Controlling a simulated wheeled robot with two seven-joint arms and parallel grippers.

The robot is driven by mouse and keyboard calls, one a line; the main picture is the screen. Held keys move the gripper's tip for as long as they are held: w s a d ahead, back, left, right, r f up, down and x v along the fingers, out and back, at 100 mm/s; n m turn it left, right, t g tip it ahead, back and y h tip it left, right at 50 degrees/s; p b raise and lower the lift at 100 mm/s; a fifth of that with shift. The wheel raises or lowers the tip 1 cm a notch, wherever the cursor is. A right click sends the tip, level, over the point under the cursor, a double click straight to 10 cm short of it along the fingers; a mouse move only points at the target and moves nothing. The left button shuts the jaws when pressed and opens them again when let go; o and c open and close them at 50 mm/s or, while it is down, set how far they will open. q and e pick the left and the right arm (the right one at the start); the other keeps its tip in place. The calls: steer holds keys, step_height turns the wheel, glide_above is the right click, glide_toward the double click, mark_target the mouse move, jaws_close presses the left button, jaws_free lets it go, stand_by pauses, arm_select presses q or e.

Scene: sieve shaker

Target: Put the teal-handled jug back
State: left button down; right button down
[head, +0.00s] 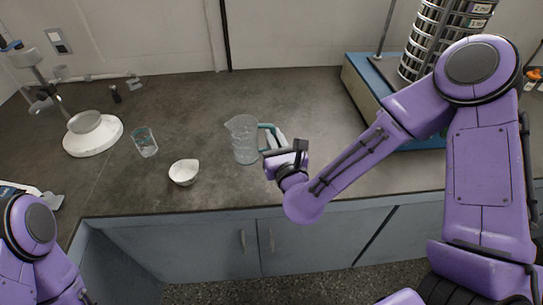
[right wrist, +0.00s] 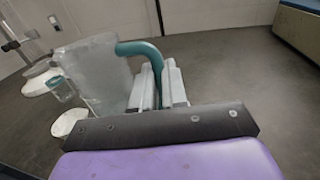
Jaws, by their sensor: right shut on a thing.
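The clear jug (head: 245,142) with a teal handle stands upright on the grey-brown worktop, near the middle of the head view. My right gripper (head: 275,141) reaches it from the right and is shut on the teal handle. In the right wrist view the teal handle (right wrist: 140,48) passes between the two pale fingers (right wrist: 160,85), with the clear jug body (right wrist: 92,70) to their left. I cannot tell whether the jug's base touches the worktop.
A white bowl (head: 184,172) and a glass beaker (head: 145,142) stand left of the jug. A white round-based stand (head: 93,135) is farther left. A sieve stack (head: 440,40) on a blue-topped shaker (head: 372,85) stands at the back right. The worktop behind the jug is clear.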

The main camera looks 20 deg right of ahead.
steer(key=w+f, duration=0.1)
steer(key=f, duration=0.2)
steer(key=w+f+p, duration=0.1)
steer(key=w+f, duration=0.1)
steer(key=w+d+f, duration=0.1)
steer(key=f, duration=0.2)
steer(key=shift+w+f, duration=0.2)
steer(key=shift+f, duration=0.1)
steer(key=shift+s+f, duration=0.1)
steer(key=c, duration=1.2)
jaws_free()
steer(key=shift+o, duration=0.2)
